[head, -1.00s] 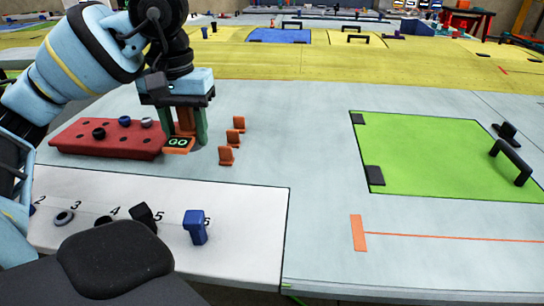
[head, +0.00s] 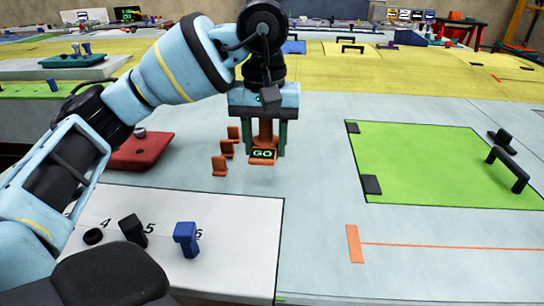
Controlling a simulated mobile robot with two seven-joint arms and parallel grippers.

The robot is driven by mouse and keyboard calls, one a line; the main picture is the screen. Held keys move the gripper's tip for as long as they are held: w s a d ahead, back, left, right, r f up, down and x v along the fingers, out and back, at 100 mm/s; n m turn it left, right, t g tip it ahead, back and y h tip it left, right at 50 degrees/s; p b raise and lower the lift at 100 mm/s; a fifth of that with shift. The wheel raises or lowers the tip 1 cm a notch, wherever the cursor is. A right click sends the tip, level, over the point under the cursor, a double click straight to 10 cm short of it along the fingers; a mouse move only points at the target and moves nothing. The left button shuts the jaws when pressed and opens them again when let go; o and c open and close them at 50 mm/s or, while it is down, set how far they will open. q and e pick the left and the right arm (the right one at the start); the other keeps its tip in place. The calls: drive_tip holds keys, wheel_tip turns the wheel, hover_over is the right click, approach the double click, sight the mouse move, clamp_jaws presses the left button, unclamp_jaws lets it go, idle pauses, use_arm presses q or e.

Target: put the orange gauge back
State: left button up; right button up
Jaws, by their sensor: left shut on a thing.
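The orange gauge (head: 263,155), with a dark "GO" label on its front, is between the dark green fingers of my left gripper (head: 267,146). The gripper is shut on the gauge's upright orange stem and points down. The gauge is upright over the pale blue-grey surface, just right of three small orange clips (head: 219,167). I cannot tell whether its lower end touches the surface. An orange bar mark (head: 354,243) with a thin orange line lies flat at the lower right. My right gripper is not in view.
A red block (head: 142,153) is partly hidden behind my left arm. A white numbered sheet (head: 235,235) carries a blue piece (head: 186,239) and black pieces at the lower left. A green panel (head: 440,160) with black handles lies right. The surface between gauge and panel is clear.

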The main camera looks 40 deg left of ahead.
sight(271, 146)
use_arm(q)
drive_tip(key=shift+w+d, duration=0.15)
drive_tip(key=shift+w+d, duration=0.15)
drive_tip(key=shift+d, duration=0.05)
drive_tip(key=shift+f+b, duration=0.45)
drive_tip(key=shift+f, duration=1.25)
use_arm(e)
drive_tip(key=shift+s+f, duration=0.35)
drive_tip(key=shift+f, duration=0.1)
use_arm(q)
drive_tip(key=shift+w, duration=0.1)
drive_tip(key=shift+d+f, duration=0.1)
drive_tip(key=shift+f, duration=0.1)
drive_tip(key=o, duration=1.4)
drive_tip(key=shift+r, duration=0.15)
